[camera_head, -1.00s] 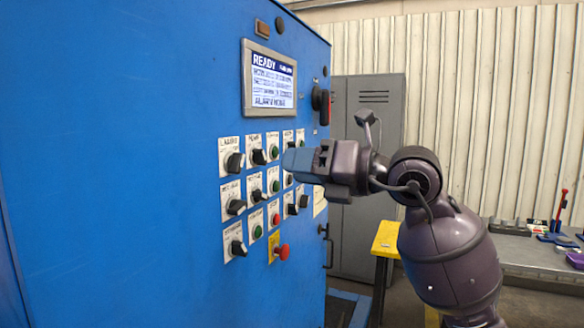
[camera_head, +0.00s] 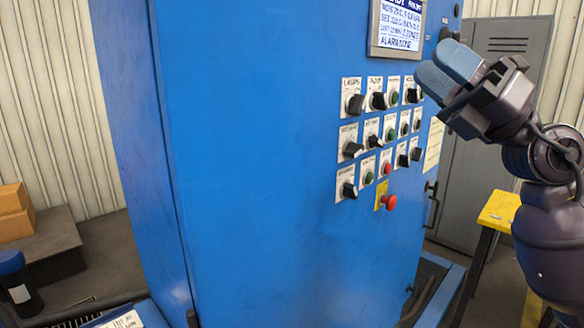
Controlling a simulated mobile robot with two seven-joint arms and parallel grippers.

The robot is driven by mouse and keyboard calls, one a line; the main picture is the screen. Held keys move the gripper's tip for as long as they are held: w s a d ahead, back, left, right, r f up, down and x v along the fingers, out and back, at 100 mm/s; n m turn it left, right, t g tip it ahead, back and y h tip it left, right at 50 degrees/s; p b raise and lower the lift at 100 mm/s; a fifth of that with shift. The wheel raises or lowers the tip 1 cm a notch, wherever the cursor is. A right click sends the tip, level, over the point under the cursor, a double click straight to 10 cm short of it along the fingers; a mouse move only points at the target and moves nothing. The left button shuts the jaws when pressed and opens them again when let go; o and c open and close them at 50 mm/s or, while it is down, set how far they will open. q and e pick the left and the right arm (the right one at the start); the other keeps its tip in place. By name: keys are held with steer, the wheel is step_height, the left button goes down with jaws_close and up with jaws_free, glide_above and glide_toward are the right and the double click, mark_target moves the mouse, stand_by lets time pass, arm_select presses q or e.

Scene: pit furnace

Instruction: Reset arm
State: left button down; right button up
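My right gripper (camera_head: 440,76) is at the upper right, with its arm coming in from the right edge. Its two blue-grey fingers lie close together with nothing visible between them, pointing up and left. It shows in front of the right edge of the blue cabinet (camera_head: 250,180), over the top right of the switch panel. I cannot tell its exact distance from the cabinet. The panel has several black knobs (camera_head: 355,103), some buttons and a red emergency button (camera_head: 389,202). My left gripper is not in view.
A display (camera_head: 398,25) is cut by the top edge. A grey locker (camera_head: 495,120) and a yellow-topped stand (camera_head: 499,210) are at the right. Cardboard boxes (camera_head: 14,215) and a dark blue-capped container (camera_head: 18,283) are at the far left.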

steer(key=w+d+f+m+t+h, duration=0.35)
steer(key=f+m+h, duration=0.35)
steer(key=f+m, duration=0.45)
steer(key=w+d+f+m+t+h, duration=0.2)
steer(key=d+f+m+t+h, duration=0.15)
steer(key=f+m+h, duration=0.6)
steer(key=w+d+f+m+t+h, duration=0.25)
steer(key=f+m+t+h, duration=0.2)
steer(key=f+m, duration=0.95)
steer(key=s+f+m+g+h, duration=0.1)
steer(key=s+f+m+g, duration=0.2)
steer(key=f, duration=0.7)
steer(key=s+f+m+g, duration=0.1)
steer(key=s+f+g, duration=0.1)
steer(key=s+f, duration=0.55)
steer(key=s+f+m+g+h, duration=0.1)
steer(key=s+f+g, duration=0.3)
steer(key=s+f, duration=1)
steer(key=shift+f+m, duration=0.2)
steer(key=shift+m, duration=0.3)
steer(key=shift+s+a, duration=0.1)
steer(key=shift+c, duration=0.4)
